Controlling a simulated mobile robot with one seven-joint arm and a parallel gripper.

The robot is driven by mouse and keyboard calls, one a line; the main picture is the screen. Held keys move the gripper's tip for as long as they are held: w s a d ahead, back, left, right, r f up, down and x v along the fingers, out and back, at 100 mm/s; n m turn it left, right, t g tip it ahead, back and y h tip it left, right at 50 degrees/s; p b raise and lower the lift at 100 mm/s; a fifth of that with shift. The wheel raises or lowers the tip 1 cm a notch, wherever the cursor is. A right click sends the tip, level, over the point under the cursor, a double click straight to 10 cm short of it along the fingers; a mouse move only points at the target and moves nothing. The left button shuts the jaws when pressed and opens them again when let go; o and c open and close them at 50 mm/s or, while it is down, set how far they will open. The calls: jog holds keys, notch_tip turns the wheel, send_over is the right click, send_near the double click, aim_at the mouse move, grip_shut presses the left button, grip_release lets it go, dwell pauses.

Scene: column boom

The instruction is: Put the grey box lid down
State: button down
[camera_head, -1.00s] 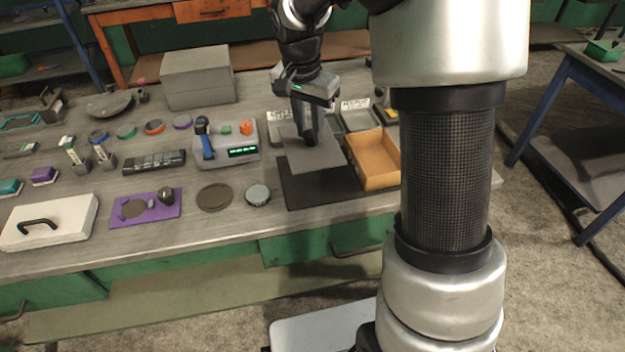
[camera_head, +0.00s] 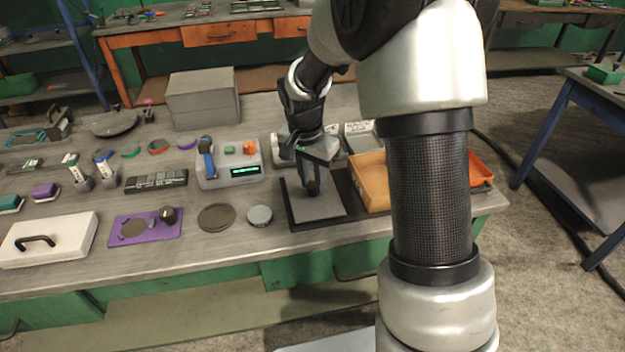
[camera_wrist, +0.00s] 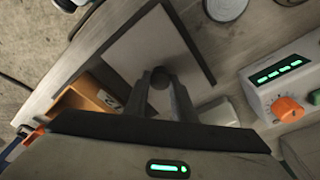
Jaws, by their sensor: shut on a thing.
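The grey box lid (camera_head: 318,206) is a flat square plate with a dark knob on top. It lies level over the black mat (camera_head: 353,197), whose dark border shows at its sides. I cannot tell whether it touches the mat or hovers just above. My gripper (camera_head: 312,187) points down at the lid's middle, shut on its knob. In the wrist view the fingertips (camera_wrist: 160,78) close around the knob, with the lid (camera_wrist: 137,42) beneath and the mat's dark edge (camera_wrist: 188,35) beyond it.
An open orange box (camera_head: 369,183) stands right of the lid, partly behind my arm. A round grey tin (camera_head: 260,215) and a dark disc (camera_head: 216,217) lie left of the mat. The table's front edge is close.

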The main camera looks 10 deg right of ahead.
jog(key=shift+f, duration=0.2)
jog(key=c, duration=1.5)
grip_release()
jog(key=shift+r, duration=0.1)
jog(key=shift+r, duration=0.1)
